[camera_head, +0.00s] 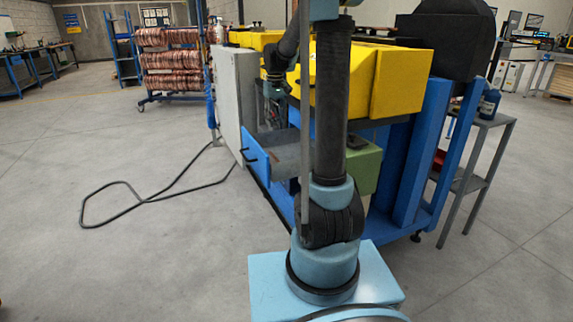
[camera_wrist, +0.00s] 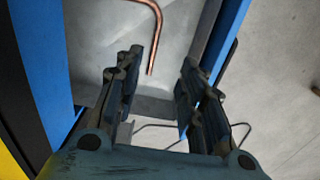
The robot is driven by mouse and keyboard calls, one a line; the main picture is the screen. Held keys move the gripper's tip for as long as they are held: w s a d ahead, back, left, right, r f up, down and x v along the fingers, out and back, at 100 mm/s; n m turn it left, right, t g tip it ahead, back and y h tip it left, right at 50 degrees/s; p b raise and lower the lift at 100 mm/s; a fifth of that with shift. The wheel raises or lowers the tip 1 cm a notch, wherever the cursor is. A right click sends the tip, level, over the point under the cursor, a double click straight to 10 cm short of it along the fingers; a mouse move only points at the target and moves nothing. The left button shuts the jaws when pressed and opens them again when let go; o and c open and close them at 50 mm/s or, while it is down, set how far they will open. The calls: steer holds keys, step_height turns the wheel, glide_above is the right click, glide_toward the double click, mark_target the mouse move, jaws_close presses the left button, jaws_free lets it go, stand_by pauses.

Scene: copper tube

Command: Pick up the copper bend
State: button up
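The copper bend (camera_wrist: 157,25) is a thin curved copper tube at the top centre of the wrist view. Its lower end points down between my fingertips, and its upper end leaves the frame. It lies over a grey metal tray (camera_wrist: 90,35). My gripper (camera_wrist: 160,66) is open and empty, with one finger on each side of the tube's line. I see no contact. In the head view my gripper (camera_head: 272,113) hangs above the grey tray (camera_head: 290,155) with a blue front; I cannot make out the bend clearly there.
A blue and yellow machine (camera_head: 398,85) stands right beside the tray and behind my arm. A grey panel (camera_head: 232,95) stands left of the tray. A black cable (camera_head: 135,200) loops on the clear floor at left. A grey side table (camera_head: 480,150) stands at right.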

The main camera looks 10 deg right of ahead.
steer(key=w, duration=0.1)
glide_above(277, 159)
steer(key=f, duration=1.2)
steer(key=shift+w+a+f, duration=0.15)
steer(key=shift+a+f, duration=0.2)
steer(key=shift+d+f, duration=0.2)
steer(key=shift+f, duration=1.15)
steer(key=shift+d+f, duration=0.15)
steer(key=shift+f, duration=1.15)
jaws_close()
